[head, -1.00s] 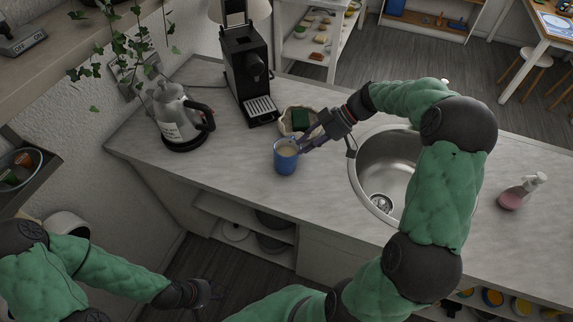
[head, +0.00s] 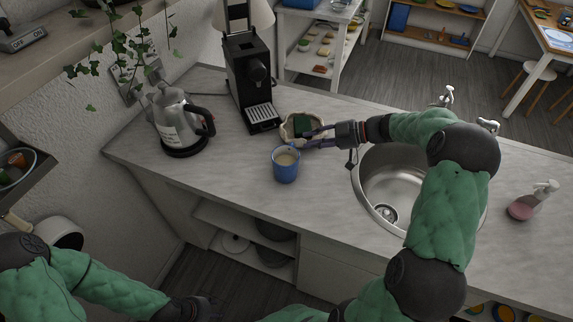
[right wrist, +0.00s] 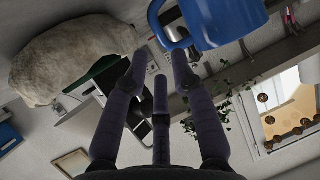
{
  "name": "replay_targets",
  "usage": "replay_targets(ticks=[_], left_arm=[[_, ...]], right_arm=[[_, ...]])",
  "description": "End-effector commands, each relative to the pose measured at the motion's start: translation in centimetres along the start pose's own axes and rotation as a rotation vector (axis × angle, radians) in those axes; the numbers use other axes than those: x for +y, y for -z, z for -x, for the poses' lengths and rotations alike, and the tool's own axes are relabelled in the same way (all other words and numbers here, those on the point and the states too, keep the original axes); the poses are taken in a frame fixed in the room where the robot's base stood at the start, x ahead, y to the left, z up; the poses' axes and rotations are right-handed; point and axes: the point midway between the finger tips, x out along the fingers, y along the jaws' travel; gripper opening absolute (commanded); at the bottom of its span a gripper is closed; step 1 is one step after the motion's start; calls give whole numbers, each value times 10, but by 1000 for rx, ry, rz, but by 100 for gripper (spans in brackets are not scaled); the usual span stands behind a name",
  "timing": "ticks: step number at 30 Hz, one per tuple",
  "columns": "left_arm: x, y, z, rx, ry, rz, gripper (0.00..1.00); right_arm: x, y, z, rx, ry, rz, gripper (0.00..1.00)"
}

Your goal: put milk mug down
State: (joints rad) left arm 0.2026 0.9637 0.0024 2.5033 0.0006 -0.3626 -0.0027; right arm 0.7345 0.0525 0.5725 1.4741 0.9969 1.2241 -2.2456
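The blue milk mug (head: 286,172) stands upright on the grey counter (head: 240,170), with a pale milky liquid inside.
A coffee machine (head: 248,75) and a steel kettle (head: 178,120) stand to the left. The sink (head: 385,185) and a soap bottle (head: 532,203) are to the right. Counter left of the mug is clear.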

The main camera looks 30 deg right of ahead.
Motion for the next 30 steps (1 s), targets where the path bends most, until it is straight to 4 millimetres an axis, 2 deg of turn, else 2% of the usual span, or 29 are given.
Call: replay_targets(ticks=[5,13,20,21,24,30], left_arm=[[-1,0,-2,0,0,0,39],[-2,0,-7,0,0,0,39],[-2,0,-7,0,0,0,39],[-2,0,-7,0,0,0,39],[-2,0,-7,0,0,0,39],[-2,0,-7,0,0,0,39]], right_arm=[[-1,-2,-14,1,4,-1,26],[-2,-4,-49,1,4,-1,26],[-1,-4,-52,0,1,-1,26],[-1,-4,-52,0,1,-1,23],[-1,-4,-52,0,1,-1,0],[-1,-2,-51,1,0,0,0]])
